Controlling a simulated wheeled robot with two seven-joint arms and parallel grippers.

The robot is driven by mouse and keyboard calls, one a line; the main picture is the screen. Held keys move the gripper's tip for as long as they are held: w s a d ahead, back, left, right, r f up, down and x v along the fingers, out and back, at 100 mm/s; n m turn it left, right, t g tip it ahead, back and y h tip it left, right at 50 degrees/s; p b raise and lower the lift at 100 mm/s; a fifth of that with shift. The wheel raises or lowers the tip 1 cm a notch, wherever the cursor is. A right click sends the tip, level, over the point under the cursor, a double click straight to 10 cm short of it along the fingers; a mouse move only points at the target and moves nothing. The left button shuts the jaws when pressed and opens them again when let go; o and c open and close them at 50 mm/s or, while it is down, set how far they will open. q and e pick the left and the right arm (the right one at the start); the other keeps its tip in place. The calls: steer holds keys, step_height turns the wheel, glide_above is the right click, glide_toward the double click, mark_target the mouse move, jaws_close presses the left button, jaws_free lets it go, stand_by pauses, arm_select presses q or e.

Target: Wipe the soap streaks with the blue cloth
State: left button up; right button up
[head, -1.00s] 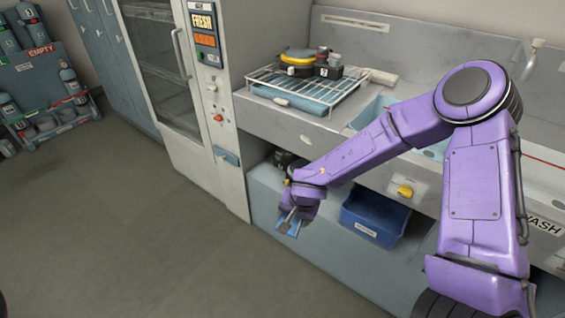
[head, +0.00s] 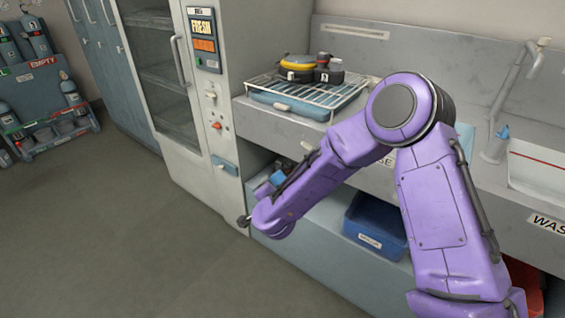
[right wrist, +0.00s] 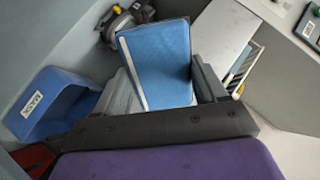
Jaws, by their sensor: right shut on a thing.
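My right gripper (right wrist: 168,85) is shut on the blue cloth (right wrist: 158,62), which shows as a flat blue pad with a pale edge between the two grey fingers. In the head view the cloth (head: 277,178) is a small blue patch beyond my purple forearm, beside the tall cabinet and below the counter. The forearm hides most of the gripper there. I cannot make out any soap streaks in either view. My left gripper is not in view.
A wire rack (head: 305,95) with yellow and black parts stands on the counter (head: 262,118). The tall cabinet (head: 200,150) stands close left. The floor (head: 120,230) is clear.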

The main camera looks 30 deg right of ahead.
mark_target(302, 144)
steer(key=shift+w+d+r+m+g+h+b, duration=0.4)
steer(key=shift+w+d+m+g+h, duration=0.35)
steer(key=shift+w+d+m+h, duration=0.95)
steer(key=shift+w+d+r+m+g+h+b, duration=0.35)
steer(key=shift+w+d+m+g+h, duration=0.5)
steer(key=shift+w+d+h, duration=1.45)
steer(key=shift+w+d+r+m+g+h+b, duration=0.25)
steer(key=shift+w+d+r+m+g+h, duration=0.35)
steer(key=shift+w+d+m+h, duration=1.45)
steer(key=shift+s+d+n+y+b, duration=0.3)
steer(key=shift+d+y, duration=0.1)
steer(key=shift+d, duration=0.35)
steer(key=shift+s+d+n+y+b, duration=0.25)
steer(key=shift+d+n+y, duration=0.1)
steer(key=shift+d, duration=0.4)
